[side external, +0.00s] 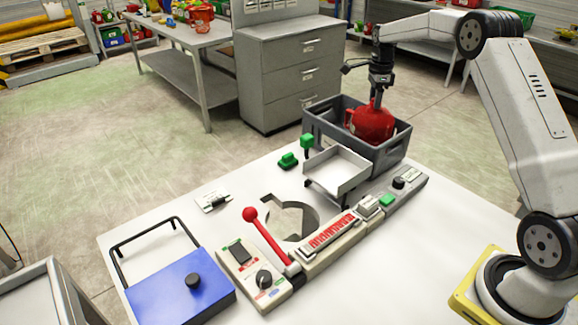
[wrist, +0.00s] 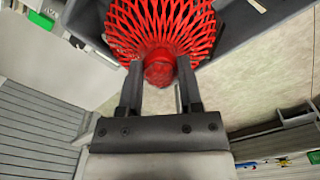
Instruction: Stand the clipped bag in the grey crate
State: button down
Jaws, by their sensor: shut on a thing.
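The clipped bag (side external: 371,124) is a round red net bag. It is at the grey crate (side external: 392,158), partly below the crate's rim in the side view; I cannot tell if it touches the crate floor. My gripper (side external: 377,98) points down from above and is shut on the bag's top. In the wrist view my gripper (wrist: 160,78) has its two fingers on either side of the bag's red gathered neck, and the red net of the bag (wrist: 160,25) spreads out beyond them. The crate's grey wall (wrist: 88,18) shows beside the net. The bag's underside is hidden.
A white tray (side external: 337,172) stands just in front of the crate. The net clipper (side external: 330,232) with a red lever (side external: 268,236) lies along the white table. A blue plate (side external: 180,288) with a black handle is at front left. A grey drawer cabinet (side external: 275,85) stands behind.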

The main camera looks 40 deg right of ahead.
jog(key=shift+f, duration=0.5)
jog(key=shift+c, duration=1.3)
grip_release()
notch_tip(320, 180, up, 12)
